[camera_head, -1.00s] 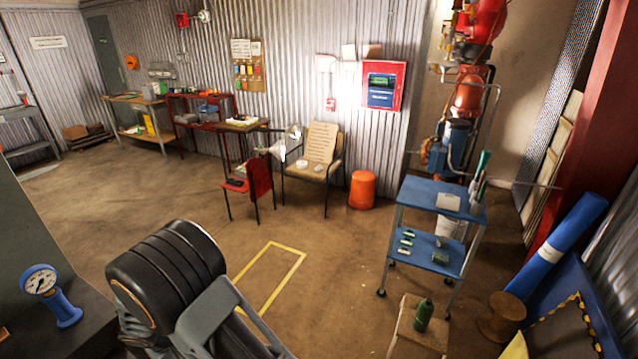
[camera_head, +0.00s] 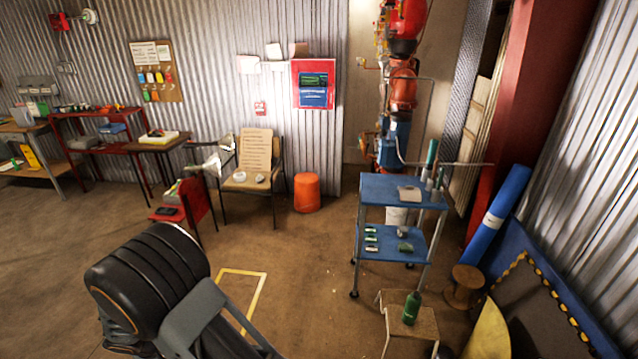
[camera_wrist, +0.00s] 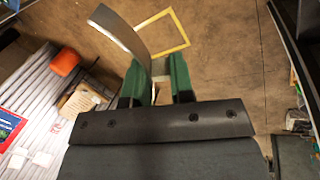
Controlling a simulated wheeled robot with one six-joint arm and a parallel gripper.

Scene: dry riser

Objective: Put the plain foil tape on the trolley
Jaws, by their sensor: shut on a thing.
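In the wrist view my gripper (camera_wrist: 158,66) has its green fingers shut on a silvery-grey curved band (camera_wrist: 121,38), which looks like the plain foil tape. The band stands up from the left finger and bends left; part of it is hidden between the fingers. The blue two-shelf trolley (camera_head: 376,189) stands right of centre in the head view, apart from my gripper. Its top shelf bears a pale grey flat thing (camera_head: 410,194) and upright green and grey things at the right corner. Several small green-and-white things lie on its lower shelf.
A stool (camera_head: 399,327) with a green bottle (camera_head: 411,308) stands in front of the trolley. An orange bin (camera_head: 307,193) and a chair (camera_head: 279,188) are behind left. A spool (camera_head: 463,287) and blue roll (camera_head: 497,219) are right.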

